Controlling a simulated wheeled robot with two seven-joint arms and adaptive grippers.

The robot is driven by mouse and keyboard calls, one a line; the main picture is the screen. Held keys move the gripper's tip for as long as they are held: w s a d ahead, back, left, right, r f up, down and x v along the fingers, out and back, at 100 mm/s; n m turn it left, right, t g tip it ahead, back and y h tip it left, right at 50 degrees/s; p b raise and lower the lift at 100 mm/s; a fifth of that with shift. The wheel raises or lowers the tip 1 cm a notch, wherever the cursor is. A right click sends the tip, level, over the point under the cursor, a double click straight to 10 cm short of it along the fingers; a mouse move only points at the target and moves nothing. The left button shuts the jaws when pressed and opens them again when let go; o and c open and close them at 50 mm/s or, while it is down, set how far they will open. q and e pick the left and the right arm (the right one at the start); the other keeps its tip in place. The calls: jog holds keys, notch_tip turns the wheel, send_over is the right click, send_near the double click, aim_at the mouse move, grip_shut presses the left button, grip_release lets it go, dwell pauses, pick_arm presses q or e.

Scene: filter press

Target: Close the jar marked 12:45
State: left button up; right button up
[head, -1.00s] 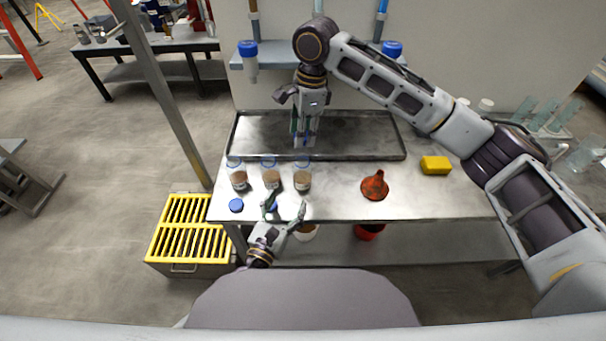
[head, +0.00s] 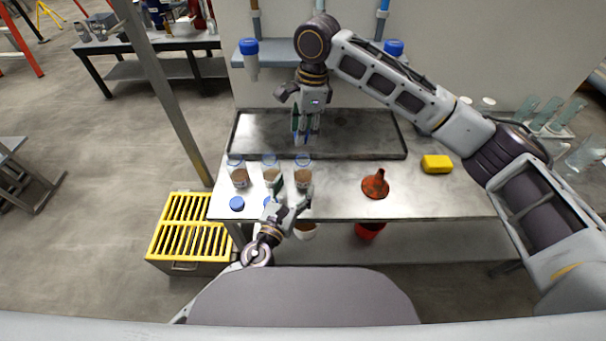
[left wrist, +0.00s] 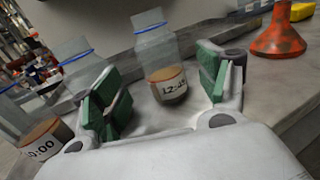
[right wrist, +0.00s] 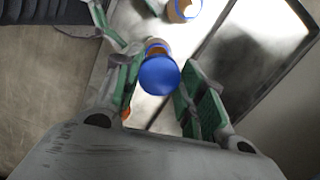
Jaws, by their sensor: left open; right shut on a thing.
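The jar marked 12:45 (left wrist: 167,84) stands upright and uncapped, with brown contents, between the spread fingers of my left gripper (left wrist: 165,98). In the head view it appears to be the rightmost (head: 303,179) of three jars in a row, with my open left gripper (head: 290,193) at its near side. My right gripper (head: 305,135) is held over the tray, pointing down. In the right wrist view a blue lid (right wrist: 159,77) sits between the fingertips of this gripper (right wrist: 157,85), shut on it. The lid is apart from the jar.
Two other open jars (head: 239,178) (head: 272,178) stand to the left. Blue lids (head: 237,204) (head: 269,202) lie near the front edge. A dark tray (head: 365,153) lies behind; a red funnel (head: 375,185) and yellow sponge (head: 436,164) are at the right. Bench between jars and funnel is clear.

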aim_at(300, 177)
pick_arm(q)
jog(key=shift+x, duration=3.25)
jog(key=shift+c, duration=0.3)
jog(key=c, duration=1.5)
jog(key=shift+o, duration=0.2)
pick_arm(e)
jog(key=shift+f, duration=2.5)
